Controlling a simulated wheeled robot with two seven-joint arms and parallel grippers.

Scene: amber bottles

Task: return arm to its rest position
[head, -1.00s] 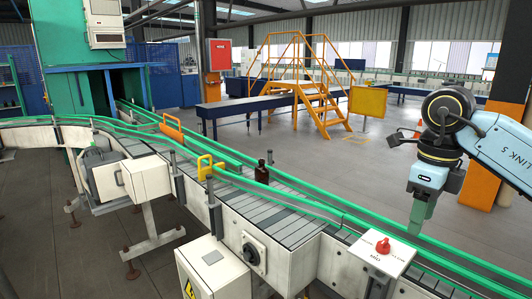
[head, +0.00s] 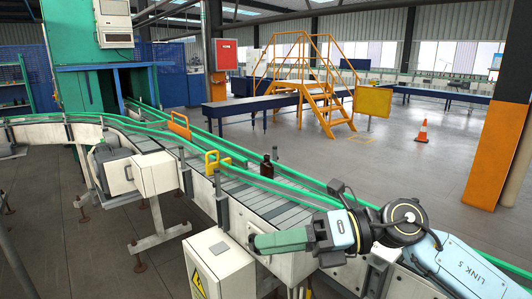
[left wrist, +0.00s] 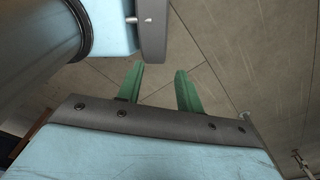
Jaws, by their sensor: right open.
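My right arm (head: 400,225) reaches in from the lower right of the head view. Its gripper (head: 262,245) points left, in front of the near side of the conveyor. It holds nothing that I can see; its fingers overlap edge-on in this view. My left gripper (left wrist: 158,70) shows only in the left wrist view. Its two green fingers are apart, with bare floor between them, and it is empty. A dark amber bottle (head: 267,170) stands upright on the conveyor, behind and apart from my right gripper.
The conveyor (head: 240,196) with green rails runs from the green machine (head: 75,40) to the lower right. A white cabinet (head: 222,265) stands below my right gripper. Yellow stairs (head: 325,105) and an orange cone (head: 422,131) are far behind.

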